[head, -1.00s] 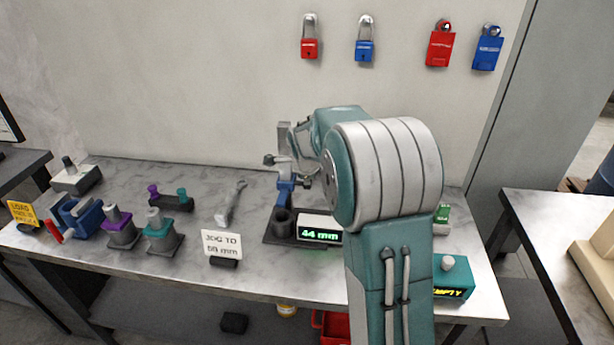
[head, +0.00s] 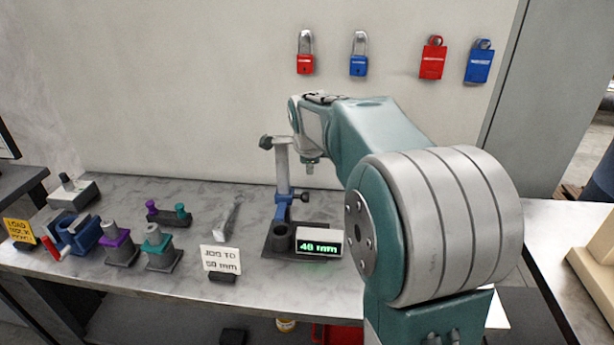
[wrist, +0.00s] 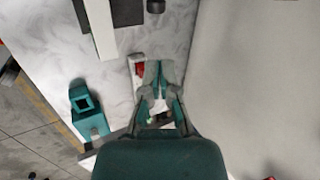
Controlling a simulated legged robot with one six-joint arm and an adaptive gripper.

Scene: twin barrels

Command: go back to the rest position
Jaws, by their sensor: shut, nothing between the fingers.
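My gripper (wrist: 157,90) shows in the wrist view, its teal and grey fingers shut with nothing between them. It is over the marble bench top, close to a white and red item (wrist: 138,69). In the head view my arm crosses the right of the bench, and the fingers are not clearly seen. The gauge stand (head: 283,180) stands upright on a dark base left of my arm. Its green display (head: 319,247) seems to read 48 mm. A white sign (head: 220,260) in front says to jog to a value that looks like 50 mm.
Red (head: 305,63) and blue (head: 358,65) padlocks hang on the wall. A teal box (wrist: 88,110) lies left of my gripper.

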